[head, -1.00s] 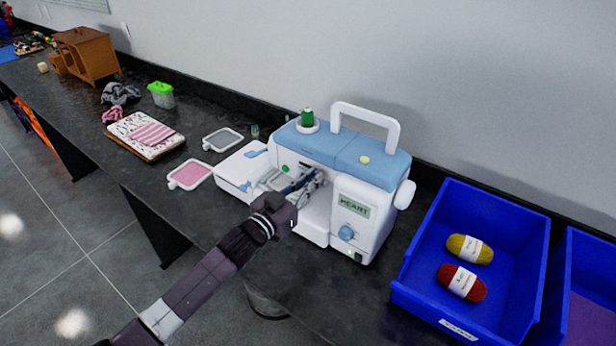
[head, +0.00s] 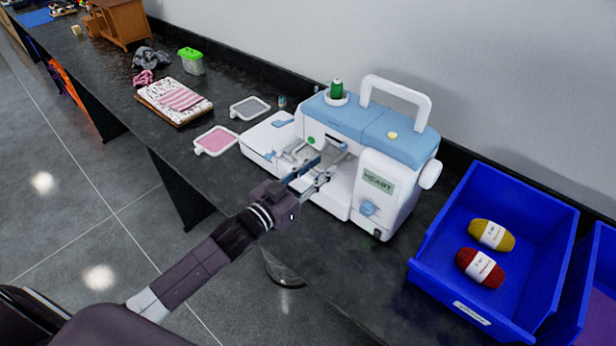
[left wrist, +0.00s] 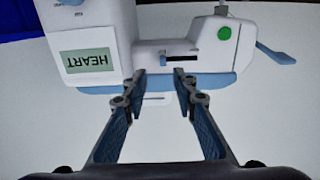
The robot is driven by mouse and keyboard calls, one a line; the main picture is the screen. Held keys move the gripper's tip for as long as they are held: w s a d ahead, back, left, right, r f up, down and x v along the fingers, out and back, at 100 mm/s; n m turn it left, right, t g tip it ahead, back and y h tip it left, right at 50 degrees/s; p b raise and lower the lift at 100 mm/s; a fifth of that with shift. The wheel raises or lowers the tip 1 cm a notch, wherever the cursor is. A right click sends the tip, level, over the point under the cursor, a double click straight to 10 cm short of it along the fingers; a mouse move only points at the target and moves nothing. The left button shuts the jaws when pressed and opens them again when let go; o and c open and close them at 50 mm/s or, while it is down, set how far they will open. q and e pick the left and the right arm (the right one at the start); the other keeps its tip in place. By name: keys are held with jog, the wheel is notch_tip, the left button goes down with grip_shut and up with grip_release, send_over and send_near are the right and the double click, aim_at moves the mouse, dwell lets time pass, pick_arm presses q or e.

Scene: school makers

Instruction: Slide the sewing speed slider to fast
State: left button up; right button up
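The white and blue sewing machine (head: 384,158) stands on the dark counter, with a HEART screen and a blue knob (head: 369,208) on its right column. In the left wrist view the machine (left wrist: 97,33) appears upside down. A dark slot (left wrist: 180,57) shows on its face near a green button (left wrist: 224,33); this looks like the slider, but its setting is too small to read. My left gripper (head: 328,165) is in front of the machine. Its two fingers (left wrist: 163,82) are apart with nothing between them, pointing towards the slot. My right gripper is out of view.
A blue bin (head: 437,232) with yellow and red yarn stands to the right. Pink (head: 216,141) and grey (head: 250,108) framed pieces lie left of the machine. Folded cloth (head: 176,100) and a green-lidded box (head: 191,62) sit further left.

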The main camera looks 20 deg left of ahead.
pick_arm(q)
jog(key=shift+v, duration=2.25)
jog(key=s+f+n+g+y, duration=0.25)
jog(key=s+f+g, duration=0.2)
jog(key=f, duration=0.35)
jog(key=s+f+g+y, duration=0.2)
jog(key=s+f+g, duration=0.25)
jog(key=s, duration=0.75)
jog(key=s+f+g+y, duration=0.2)
jog(key=s+f+g, duration=0.25)
jog(key=s, duration=0.75)
notch_tip(320, 180, down, 27)
jog(key=s+g, duration=0.1)
jog(key=s, duration=0.1)
jog(key=s+a+f+g+b, duration=0.1)
jog(key=s+a+f, duration=0.2)
jog(key=s+f, duration=1.3)
jog(key=shift+s+f+m+b, duration=0.35)
jog(key=shift+s+m, duration=0.1)
jog(key=shift+s, duration=0.1)
